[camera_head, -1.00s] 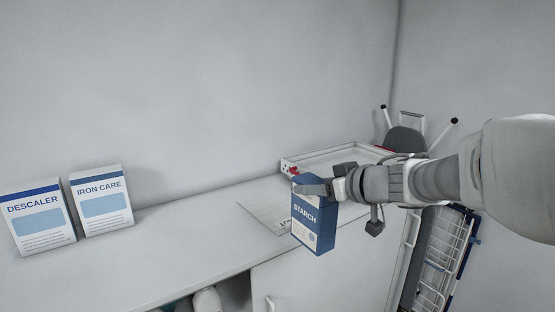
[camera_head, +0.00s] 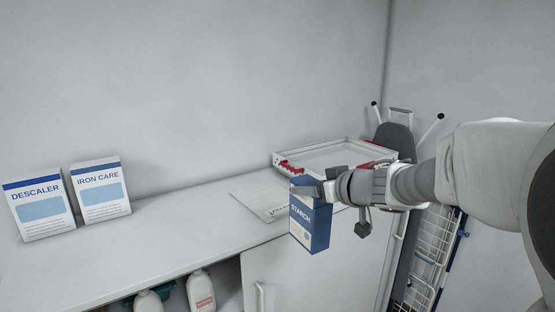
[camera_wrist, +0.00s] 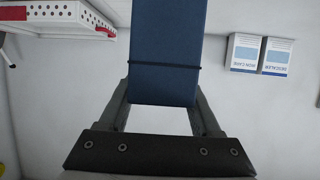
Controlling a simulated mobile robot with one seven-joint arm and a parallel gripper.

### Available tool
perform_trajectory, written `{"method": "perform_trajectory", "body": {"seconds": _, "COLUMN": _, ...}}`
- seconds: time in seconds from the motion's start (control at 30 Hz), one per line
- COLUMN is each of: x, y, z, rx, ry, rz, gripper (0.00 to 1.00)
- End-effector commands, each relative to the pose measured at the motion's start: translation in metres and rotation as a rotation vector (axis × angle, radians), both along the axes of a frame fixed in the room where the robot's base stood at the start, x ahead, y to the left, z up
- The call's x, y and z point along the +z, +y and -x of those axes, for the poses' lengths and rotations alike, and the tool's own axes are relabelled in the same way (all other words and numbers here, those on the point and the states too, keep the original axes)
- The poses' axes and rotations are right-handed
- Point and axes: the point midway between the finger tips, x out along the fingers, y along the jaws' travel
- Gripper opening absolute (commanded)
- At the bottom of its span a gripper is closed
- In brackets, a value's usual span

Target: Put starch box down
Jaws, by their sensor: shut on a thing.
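The starch box (camera_head: 312,228) is dark blue with a white label and the word STARCH. My gripper (camera_head: 308,190) is shut on it near its top and holds it roughly upright. In the head view the box overlaps the front edge of the white counter (camera_head: 160,237); whether its base touches anything cannot be told. In the wrist view the blue box (camera_wrist: 165,60) lies between the two fingers of my gripper (camera_wrist: 163,100). The wrist view does not show its label.
An iron care box (camera_head: 101,190) and a descaler box (camera_head: 41,207) stand at the counter's left. A paper sheet (camera_head: 262,203) lies behind the starch box. A white tray (camera_head: 330,158) with red items is at the right back. Bare counter lies between sheet and boxes.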

Motion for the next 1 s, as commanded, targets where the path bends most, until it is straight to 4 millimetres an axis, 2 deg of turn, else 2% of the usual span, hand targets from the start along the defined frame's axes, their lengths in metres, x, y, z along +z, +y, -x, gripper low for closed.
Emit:
{"method": "perform_trajectory", "body": {"seconds": 0.03, "x": -0.010, "y": 0.001, "z": -0.005, "rx": -0.020, "ry": 0.002, "rz": -0.002, "gripper": 0.00}}
{"method": "perform_trajectory", "body": {"seconds": 0.2, "x": -0.035, "y": -0.006, "z": -0.019, "rx": -0.109, "ry": 0.004, "rz": -0.002, "gripper": 0.00}}
{"method": "perform_trajectory", "body": {"seconds": 0.4, "x": -0.064, "y": -0.017, "z": -0.029, "rx": -0.201, "ry": 0.002, "rz": 0.000, "gripper": 0.00}}
{"method": "perform_trajectory", "body": {"seconds": 0.67, "x": -0.099, "y": -0.030, "z": -0.035, "rx": -0.304, "ry": 0.004, "rz": 0.000, "gripper": 0.00}}
{"method": "perform_trajectory", "body": {"seconds": 1.0, "x": -0.155, "y": -0.053, "z": -0.033, "rx": -0.449, "ry": 0.002, "rz": 0.001, "gripper": 0.00}}
